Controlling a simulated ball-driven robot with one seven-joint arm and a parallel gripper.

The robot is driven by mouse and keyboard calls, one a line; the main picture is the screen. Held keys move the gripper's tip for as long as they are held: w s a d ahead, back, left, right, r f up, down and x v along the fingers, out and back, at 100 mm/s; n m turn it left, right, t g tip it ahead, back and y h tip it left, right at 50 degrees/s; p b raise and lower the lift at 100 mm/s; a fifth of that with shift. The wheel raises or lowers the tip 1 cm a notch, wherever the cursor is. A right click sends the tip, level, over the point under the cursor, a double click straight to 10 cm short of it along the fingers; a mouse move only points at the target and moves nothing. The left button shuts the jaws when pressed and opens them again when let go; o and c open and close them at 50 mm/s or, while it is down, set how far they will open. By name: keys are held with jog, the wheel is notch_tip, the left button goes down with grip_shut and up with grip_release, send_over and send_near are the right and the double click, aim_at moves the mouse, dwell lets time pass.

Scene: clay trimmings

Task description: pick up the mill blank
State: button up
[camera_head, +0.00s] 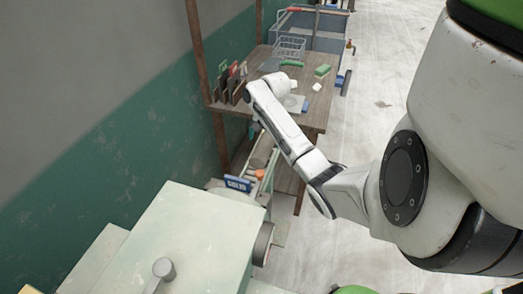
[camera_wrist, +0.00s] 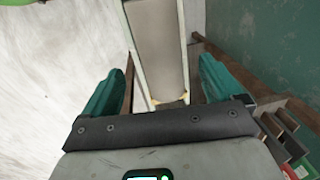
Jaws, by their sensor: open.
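My gripper (camera_wrist: 160,75) shows in the wrist view with its two green fingers apart and nothing held between them. A long grey-brown piece (camera_wrist: 158,45) with pale edge rails lies beyond and between the fingers. It may be the mill blank or the bed of a trough; I cannot tell which. In the head view, a brownish rounded piece (camera_head: 262,150) lies in a pale frame below the table's near edge, under my arm. It may be the same thing. My gripper is mostly hidden behind my arm there.
A wooden table (camera_head: 312,118) stands behind, with a wire basket (camera_head: 290,47), a green block (camera_head: 322,70) and a rack of upright cards (camera_head: 232,82). A large pale machine (camera_head: 190,235) fills the near left. A green-grey wall is at left; open floor (camera_head: 385,85) lies right.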

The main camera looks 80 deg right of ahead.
aim_at(263, 145)
jog(key=shift+w+f+p, duration=0.2)
jog(key=shift+f, duration=1.15)
jog(key=shift+w+f+p, duration=0.15)
jog(key=shift+f, duration=1.15)
jog(key=shift+c, duration=0.2)
jog(key=c, duration=1.5)
jog(key=shift+r, duration=0.1)
jog(key=shift+c, duration=0.3)
